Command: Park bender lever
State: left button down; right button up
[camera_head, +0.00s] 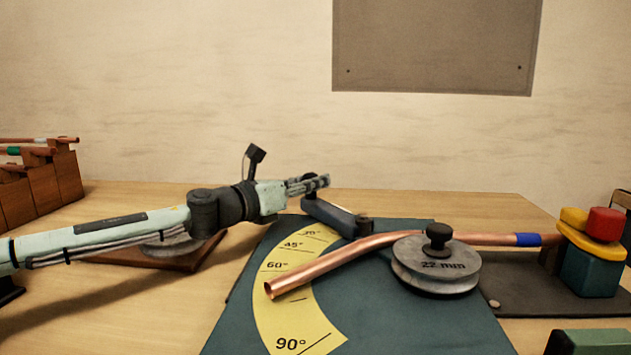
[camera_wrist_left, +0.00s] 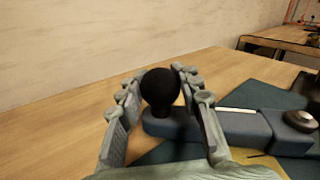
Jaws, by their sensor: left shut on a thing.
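The bender lever is a dark blue-grey bar (camera_head: 335,215) lying at the back of the bender plate, beyond the copper pipe. It also shows in the left wrist view (camera_wrist_left: 245,124), with a black ball knob (camera_wrist_left: 160,90) at its end. My left gripper (camera_head: 322,182) is shut on the knob, one finger on each side of it in the left wrist view (camera_wrist_left: 157,80). The copper pipe (camera_head: 330,262) passes the grey 22 mm wheel (camera_head: 435,275) and angles toward the front left. A yellow angle scale (camera_head: 270,290) lies on the dark green plate (camera_head: 400,325). My right gripper is not in view.
Wooden racks (camera_head: 50,185) with copper pieces stand at the far left. A clamp-like block with red and yellow parts (camera_head: 592,250) stands at the pipe's right end. A grey panel (camera_head: 435,45) hangs on the wall. Bare table lies behind the lever.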

pick_arm(q)
jog(key=shift+d+r, duration=0.1)
jog(key=c, duration=1)
grip_release()
jog(key=shift+w+d, duration=0.1)
jog(key=shift+s+a, duration=0.35)
jog(key=shift+a, duration=0.1)
jog(key=v, duration=1)
jog(key=shift+s+a, duration=0.25)
jog(key=shift+s, duration=0.1)
jog(key=shift+s, duration=0.1)
